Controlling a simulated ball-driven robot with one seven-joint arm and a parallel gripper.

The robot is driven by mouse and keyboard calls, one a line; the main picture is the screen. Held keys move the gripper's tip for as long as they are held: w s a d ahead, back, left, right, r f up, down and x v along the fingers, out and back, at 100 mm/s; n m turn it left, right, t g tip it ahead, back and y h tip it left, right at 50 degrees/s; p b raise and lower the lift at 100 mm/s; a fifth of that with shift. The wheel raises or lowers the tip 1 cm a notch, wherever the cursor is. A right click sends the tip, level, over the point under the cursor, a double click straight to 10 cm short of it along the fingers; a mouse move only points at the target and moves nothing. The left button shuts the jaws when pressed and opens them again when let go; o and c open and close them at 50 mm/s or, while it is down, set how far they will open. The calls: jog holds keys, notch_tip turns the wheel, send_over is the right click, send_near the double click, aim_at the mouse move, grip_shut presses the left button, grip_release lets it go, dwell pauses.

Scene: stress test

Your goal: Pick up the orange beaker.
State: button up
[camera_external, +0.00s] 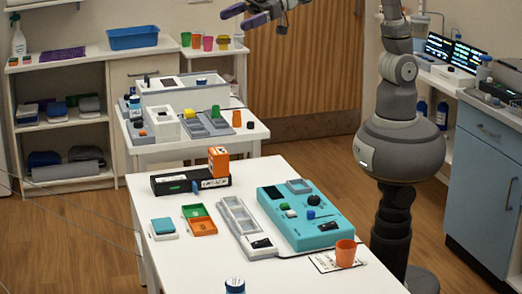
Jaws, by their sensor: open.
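An orange beaker (345,254) stands upright at the near right of the white table (185,262), on or at the edge of a printed sheet (324,262). My gripper (233,20) is at the top of the picture, high up and far from the beaker. Its dark, purplish fingers are apart, and nothing shows between them. A smaller orange cup (237,118) stands on the second table further back. Another orange cup (186,39) stands in a row of coloured cups on the back shelf.
A teal device (316,238) and a grey compartment tray (241,221) lie left of the beaker. A black box (172,185), an orange box (218,161) and small green and orange trays (201,226) stand further left.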

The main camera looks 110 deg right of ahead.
jog(key=s+d+r+m+b, duration=0.1)
jog(key=s+d+r, duration=0.2)
jog(key=r, duration=0.3)
jog(key=s+d+r+m+t+h, duration=0.1)
jog(key=s+d+r, duration=0.2)
jog(key=r, duration=0.3)
jog(key=shift+s+d+r+h+b, duration=0.25)
jog(key=shift+s+d+h+b, duration=0.1)
jog(key=shift+d, duration=0.45)
jog(key=s+d+r, duration=0.2)
jog(key=s+r, duration=0.1)
jog(key=s+d+r+m+h+b, duration=0.1)
jog(key=s+d+r, duration=0.1)
jog(key=s+r, duration=0.1)
jog(key=s+d+r+m, duration=0.1)
jog(key=s+d+r, duration=0.1)
jog(key=s, duration=0.3)
jog(key=shift+s+r+h, duration=0.1)
jog(key=shift+r+h, duration=0.15)
jog(key=shift+r, duration=0.35)
jog(key=shift+c, duration=1.2)
jog(key=shift+a, duration=0.1)
